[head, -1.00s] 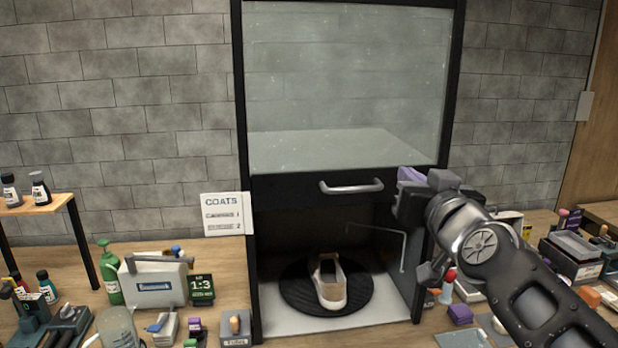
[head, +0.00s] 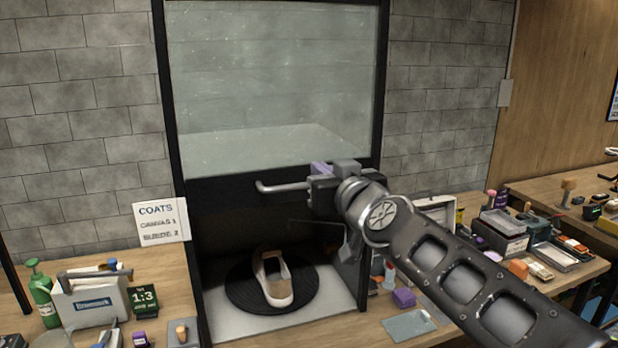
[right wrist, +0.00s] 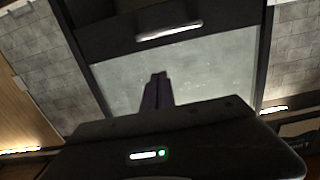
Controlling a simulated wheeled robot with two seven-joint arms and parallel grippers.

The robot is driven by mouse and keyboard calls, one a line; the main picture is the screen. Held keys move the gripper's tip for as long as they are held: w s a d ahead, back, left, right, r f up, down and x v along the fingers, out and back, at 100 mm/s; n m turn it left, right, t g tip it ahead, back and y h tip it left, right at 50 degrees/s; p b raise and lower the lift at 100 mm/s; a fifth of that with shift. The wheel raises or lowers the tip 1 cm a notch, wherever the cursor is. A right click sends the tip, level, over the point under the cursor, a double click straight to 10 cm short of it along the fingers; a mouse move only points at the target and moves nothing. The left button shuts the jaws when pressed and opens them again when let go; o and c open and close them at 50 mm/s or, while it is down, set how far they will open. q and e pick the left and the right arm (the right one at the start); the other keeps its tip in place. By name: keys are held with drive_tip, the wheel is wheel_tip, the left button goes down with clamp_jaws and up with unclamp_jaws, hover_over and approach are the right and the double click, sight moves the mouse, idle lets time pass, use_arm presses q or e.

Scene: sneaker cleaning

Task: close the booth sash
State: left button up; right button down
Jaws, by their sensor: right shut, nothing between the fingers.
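The booth sash (head: 270,80) is a glass pane in a black frame, raised above the booth opening. Its bar handle (head: 280,187) is on the dark bottom rail; the handle also shows in the right wrist view (right wrist: 169,32). My right gripper (head: 321,168) is shut and empty, in front of the rail, and covers the handle's right end in the head view. In the right wrist view its purple fingers (right wrist: 157,90) show against the glass, apart from the handle. My left gripper is not in view.
Under the sash, a pale sneaker (head: 273,278) stands on a black turntable (head: 305,290) inside the open booth. A coats sign (head: 161,222) is at the booth's left. Bottles and boxes crowd the bench on both sides, including a purple block (head: 404,298) and grey tray (head: 565,257).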

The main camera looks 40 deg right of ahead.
use_arm(q)
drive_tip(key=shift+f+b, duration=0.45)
drive_tip(key=shift+b, duration=0.15)
use_arm(e)
drive_tip(key=w+d+f, duration=0.2)
drive_tip(key=w+f, duration=0.2)
drive_tip(key=w, duration=0.2)
drive_tip(key=shift+w+d+f, duration=0.15)
drive_tip(key=shift+w+f, duration=0.05)
drive_tip(key=shift+w, duration=0.05)
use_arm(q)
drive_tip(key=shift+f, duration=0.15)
use_arm(e)
drive_tip(key=shift+f, duration=0.1)
